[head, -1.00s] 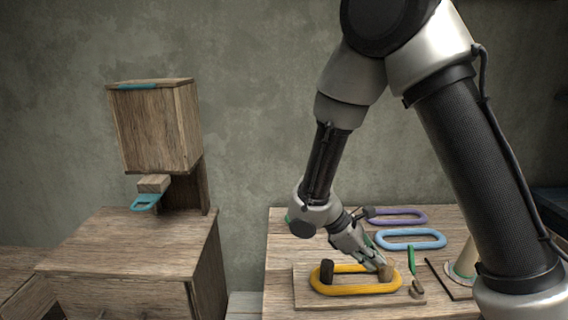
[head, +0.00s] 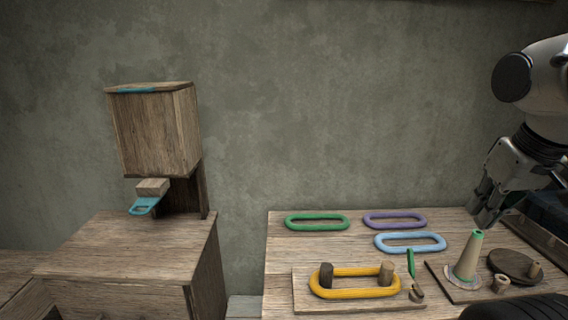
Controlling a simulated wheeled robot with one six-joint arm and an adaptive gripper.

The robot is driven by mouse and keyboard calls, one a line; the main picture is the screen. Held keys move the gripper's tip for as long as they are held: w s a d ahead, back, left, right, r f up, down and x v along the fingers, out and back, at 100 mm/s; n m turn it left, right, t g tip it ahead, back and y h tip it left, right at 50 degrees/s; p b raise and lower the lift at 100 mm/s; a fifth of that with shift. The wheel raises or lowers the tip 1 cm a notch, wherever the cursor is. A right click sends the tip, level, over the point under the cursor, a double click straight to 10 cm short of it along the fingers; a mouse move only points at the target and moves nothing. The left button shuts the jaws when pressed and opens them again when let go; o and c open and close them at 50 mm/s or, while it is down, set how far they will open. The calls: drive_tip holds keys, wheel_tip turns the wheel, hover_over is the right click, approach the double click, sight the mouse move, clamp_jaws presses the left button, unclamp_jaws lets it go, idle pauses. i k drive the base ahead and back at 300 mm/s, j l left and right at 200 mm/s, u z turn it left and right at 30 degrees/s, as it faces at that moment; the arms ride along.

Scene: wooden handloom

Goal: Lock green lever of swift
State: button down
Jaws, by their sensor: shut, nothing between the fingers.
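A yellow loop (head: 352,293) lies around both pegs. The green lever (head: 411,263) stands at the board's right end, its thin green handle pointing up and away above a small dark foot. Whether it is locked I cannot tell. My gripper (head: 486,208) is at the right, above the back of the table, shut and empty, well apart from the lever. The swift is fully in view.
Green (head: 317,223), purple (head: 395,220) and light blue (head: 410,242) loops lie behind the swift. A cone with a green tip (head: 467,260) stands on a board to the right, near a dark disc (head: 515,265). A wooden box with a teal handle (head: 145,206) is at the left.

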sight(409, 253)
drive_tip(key=i+l, duration=0.2)
drive_tip(key=l, duration=0.15)
drive_tip(key=i+l, duration=0.2)
drive_tip(key=l, duration=0.15)
drive_tip(key=i+l, duration=0.15)
drive_tip(key=l, duration=0.2)
